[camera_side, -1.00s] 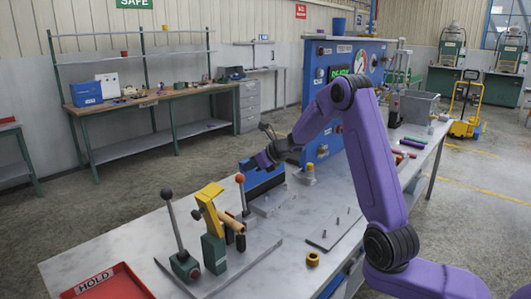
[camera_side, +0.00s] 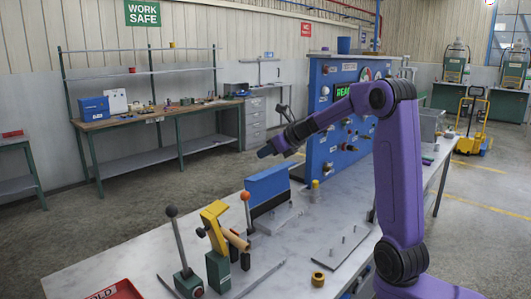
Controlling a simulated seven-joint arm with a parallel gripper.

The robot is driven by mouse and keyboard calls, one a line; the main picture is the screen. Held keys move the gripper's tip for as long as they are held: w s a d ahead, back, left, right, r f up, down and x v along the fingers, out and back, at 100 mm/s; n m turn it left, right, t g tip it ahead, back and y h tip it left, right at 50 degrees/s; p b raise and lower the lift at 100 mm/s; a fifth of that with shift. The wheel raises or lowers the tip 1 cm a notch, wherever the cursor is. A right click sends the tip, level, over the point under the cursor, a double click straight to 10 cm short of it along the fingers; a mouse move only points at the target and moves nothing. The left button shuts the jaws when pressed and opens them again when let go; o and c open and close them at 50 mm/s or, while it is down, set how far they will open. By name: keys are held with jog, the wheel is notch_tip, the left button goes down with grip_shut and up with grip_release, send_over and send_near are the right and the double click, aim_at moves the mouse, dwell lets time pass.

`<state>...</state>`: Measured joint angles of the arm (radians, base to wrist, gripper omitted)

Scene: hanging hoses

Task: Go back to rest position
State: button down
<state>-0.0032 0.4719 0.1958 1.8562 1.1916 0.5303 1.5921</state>
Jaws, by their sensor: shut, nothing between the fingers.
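My purple arm rises from the lower right, and its forearm reaches left in front of the blue panel (camera_side: 345,125). My gripper (camera_side: 266,152) is at the left end of the forearm, small and dark. It is shut and empty, in the air above the blue upright block (camera_side: 268,187) on the table, apart from it. The fingertips are too small to show in detail. No hoses can be made out.
The grey table (camera_side: 115,262) holds a lever stand (camera_side: 182,255), a yellow clamp (camera_side: 214,225), a pegged plate (camera_side: 340,248), a brass ring (camera_side: 318,279) and a red tray (camera_side: 118,290). A workbench (camera_side: 155,115) stands behind.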

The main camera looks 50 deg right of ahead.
dwell(0.4)
jog(key=s+a+f+n+g+y, duration=0.2)
jog(key=s+a+n, duration=0.1)
jog(key=a+n, duration=0.4)
jog(key=s+a+f+n+g+y, duration=0.1)
jog(key=s+a+n+g+y, duration=0.15)
jog(key=a+n, duration=0.45)
jog(key=s+a+f+n+g, duration=0.3)
jog(key=s+a+n, duration=0.55)
jog(key=s, duration=0.35)
jog(key=s+d+f+n+g+h, duration=0.1)
jog(key=s+d+f+n+h, duration=0.1)
jog(key=s+n, duration=1)
jog(key=s+d+f+n+g+h, duration=0.2)
jog(key=s+f+n+h, duration=0.1)
jog(key=s+n, duration=0.9)
jog(key=shift+s+d+f+h, duration=0.2)
jog(key=shift+s+f+h, duration=0.15)
jog(key=shift+s, duration=0.35)
